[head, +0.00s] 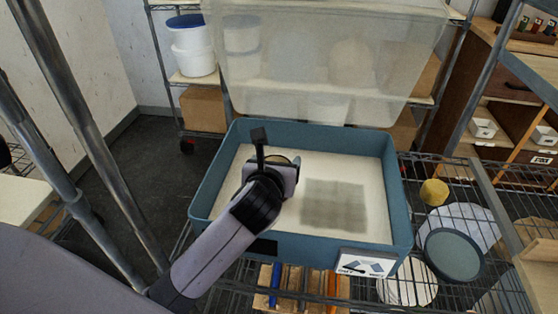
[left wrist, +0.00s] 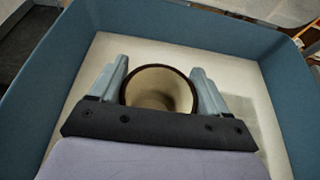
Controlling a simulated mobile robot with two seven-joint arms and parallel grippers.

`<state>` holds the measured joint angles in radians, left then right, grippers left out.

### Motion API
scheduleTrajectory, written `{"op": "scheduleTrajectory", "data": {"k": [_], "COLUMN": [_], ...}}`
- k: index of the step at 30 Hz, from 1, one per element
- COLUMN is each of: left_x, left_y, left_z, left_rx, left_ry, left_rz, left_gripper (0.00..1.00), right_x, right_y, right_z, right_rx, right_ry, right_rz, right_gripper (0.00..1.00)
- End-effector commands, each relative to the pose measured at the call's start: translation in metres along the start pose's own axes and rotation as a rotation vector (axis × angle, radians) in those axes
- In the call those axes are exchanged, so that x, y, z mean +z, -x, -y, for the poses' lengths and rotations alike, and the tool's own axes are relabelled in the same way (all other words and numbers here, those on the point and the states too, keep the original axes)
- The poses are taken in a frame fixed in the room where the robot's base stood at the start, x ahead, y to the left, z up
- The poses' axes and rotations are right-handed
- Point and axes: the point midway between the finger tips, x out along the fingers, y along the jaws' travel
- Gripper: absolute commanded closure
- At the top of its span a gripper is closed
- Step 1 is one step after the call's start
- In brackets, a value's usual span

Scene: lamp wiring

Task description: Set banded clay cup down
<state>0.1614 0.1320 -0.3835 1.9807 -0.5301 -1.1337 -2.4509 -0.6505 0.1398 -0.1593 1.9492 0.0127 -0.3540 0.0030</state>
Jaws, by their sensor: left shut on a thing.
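The clay cup (left wrist: 158,90) shows from above in the left wrist view, with a dark brown rim and a cream inside. Its outer bands are hidden from this angle. My left gripper (left wrist: 160,68) is shut on it, one finger on each side. In the head view my left gripper (head: 277,163) is over the left part of a blue-walled bin (head: 327,252) with a pale floor, and it mostly hides the cup. I cannot tell whether the cup touches the bin floor. My right gripper is not in view.
A grey, damp-looking square patch (head: 334,205) marks the bin floor right of my gripper. A translucent lid (head: 325,65) stands up behind the bin. Round discs and a small yellow cylinder (head: 434,192) sit on the wire shelf at right. The bin floor around the patch is clear.

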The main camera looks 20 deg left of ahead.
Motion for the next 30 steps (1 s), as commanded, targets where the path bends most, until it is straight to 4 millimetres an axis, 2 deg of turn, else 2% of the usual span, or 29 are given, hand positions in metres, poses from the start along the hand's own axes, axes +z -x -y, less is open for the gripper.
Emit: {"op": "scheduleTrajectory", "data": {"k": [3, 14, 15, 16, 17, 26, 30], "left_x": [-0.007, -0.010, -0.011, -0.011, -0.011, -0.008, -0.009], "left_y": [0.001, 0.000, -0.001, 0.000, 0.000, 0.002, 0.015], "left_z": [-0.001, -0.001, 0.000, 0.000, 0.000, 0.000, 0.000], "left_rx": [-0.003, -0.002, -0.002, -0.002, -0.002, -0.003, -0.003], "left_ry": [0.001, -0.001, 0.000, 0.000, 0.000, 0.001, -0.001], "left_rz": [0.003, 0.003, 0.001, 0.001, 0.001, 0.001, 0.001], "left_gripper": [0.64, 0.64, 0.14, 0.04, 0.00, 0.00, 0.00], "right_x": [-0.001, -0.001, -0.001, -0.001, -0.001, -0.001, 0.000], "right_y": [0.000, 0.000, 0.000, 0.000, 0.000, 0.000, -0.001], "right_z": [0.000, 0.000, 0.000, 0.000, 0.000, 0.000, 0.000], "right_rx": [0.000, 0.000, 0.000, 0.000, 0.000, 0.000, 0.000], "right_ry": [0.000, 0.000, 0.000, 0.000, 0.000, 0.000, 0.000], "right_rz": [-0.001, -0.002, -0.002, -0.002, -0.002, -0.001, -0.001], "right_gripper": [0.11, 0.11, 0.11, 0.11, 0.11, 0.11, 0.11]}}
